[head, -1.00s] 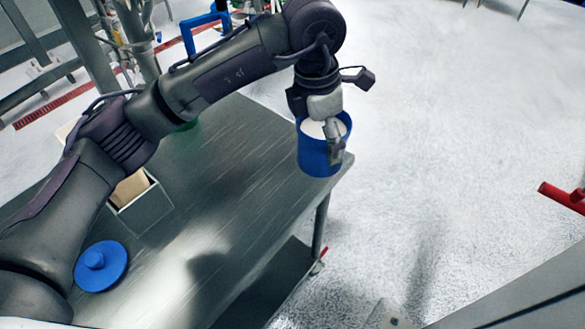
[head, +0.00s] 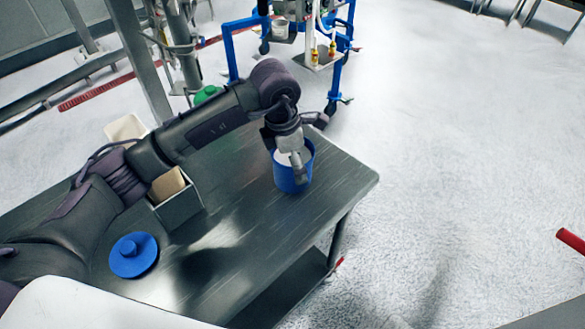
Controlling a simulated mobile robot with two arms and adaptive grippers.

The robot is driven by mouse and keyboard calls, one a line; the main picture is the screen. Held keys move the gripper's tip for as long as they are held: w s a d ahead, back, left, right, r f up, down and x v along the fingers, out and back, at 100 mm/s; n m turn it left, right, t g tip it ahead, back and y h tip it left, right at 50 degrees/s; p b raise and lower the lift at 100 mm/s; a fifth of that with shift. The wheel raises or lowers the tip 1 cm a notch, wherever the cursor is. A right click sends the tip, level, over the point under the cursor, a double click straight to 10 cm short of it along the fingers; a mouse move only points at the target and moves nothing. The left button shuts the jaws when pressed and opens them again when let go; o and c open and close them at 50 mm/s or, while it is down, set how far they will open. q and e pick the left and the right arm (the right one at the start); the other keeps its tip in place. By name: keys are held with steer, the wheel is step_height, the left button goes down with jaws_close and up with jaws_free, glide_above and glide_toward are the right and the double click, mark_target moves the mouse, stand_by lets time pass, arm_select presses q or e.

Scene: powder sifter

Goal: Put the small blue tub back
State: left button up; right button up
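The small blue tub (head: 291,178) is at the right part of the metal table (head: 240,235), upright, with white contents showing at its open top. My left gripper (head: 297,168) comes down over the tub's near rim, with a finger against the wall. It looks shut on that rim, though the inner finger is largely hidden. I cannot tell whether the tub's base touches the table. A round blue lid (head: 134,255) with a knob lies on the table at the left. My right gripper is not in view.
A grey box (head: 178,207) with a tan item inside stands on the table left of the tub. Behind my arm are a white container (head: 125,128) and a green object (head: 207,94). A blue frame (head: 232,52) stands beyond the table. Bare tabletop lies around the tub.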

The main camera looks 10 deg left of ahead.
arm_select(q)
step_height(320, 180, down, 3)
steer(key=shift+f+p, duration=0.1)
steer(key=shift+p, duration=0.5)
steer(key=shift+f, duration=0.35)
steer(key=o, duration=1.1)
